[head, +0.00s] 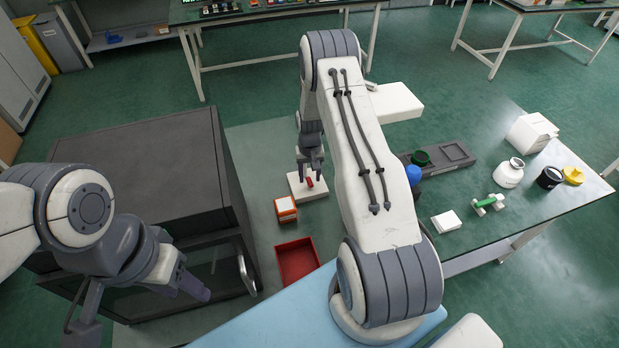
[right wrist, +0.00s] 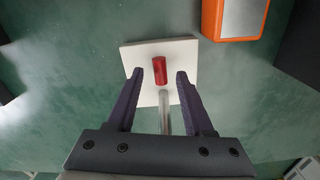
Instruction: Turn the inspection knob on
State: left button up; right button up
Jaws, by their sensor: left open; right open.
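The knob is a small red piece (head: 310,182) on a white square plate (head: 321,190) in the head view. In the right wrist view the red knob (right wrist: 159,72) sits on the white plate (right wrist: 185,48), just ahead of and between the fingertips. A short silver rod (right wrist: 165,112) shows behind it, between the fingers. My right gripper (head: 311,163) is open over the plate; its fingers (right wrist: 172,76) lie on either side of the knob with visible gaps. Whether they reach down to its height I cannot tell. My left gripper (head: 140,308) is open and empty at the lower left.
An orange box with a white top (head: 285,209) and a red tray (head: 297,262) are near the plate. A dark cabinet (head: 150,165) stands left of them. On the right, the table (head: 490,240) holds a dark tray (head: 440,168), a white jar (head: 508,174) and other items.

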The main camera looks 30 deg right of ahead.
jog(key=shift+f, duration=1.35)
grip_shut()
jog(key=m+b, duration=0.2)
jog(key=shift+f+m, duration=0.1)
jog(key=shift+m, duration=0.2)
jog(key=m+b, duration=0.1)
jog(key=m, duration=0.1)
jog(key=shift+m+b, duration=0.3)
jog(key=m+b, duration=0.1)
jog(key=m, duration=0.2)
jog(key=shift+m+b, duration=0.3)
jog(key=shift+b, duration=0.1)
jog(key=shift+m+b, duration=0.55)
jog(key=shift+m, duration=0.95)
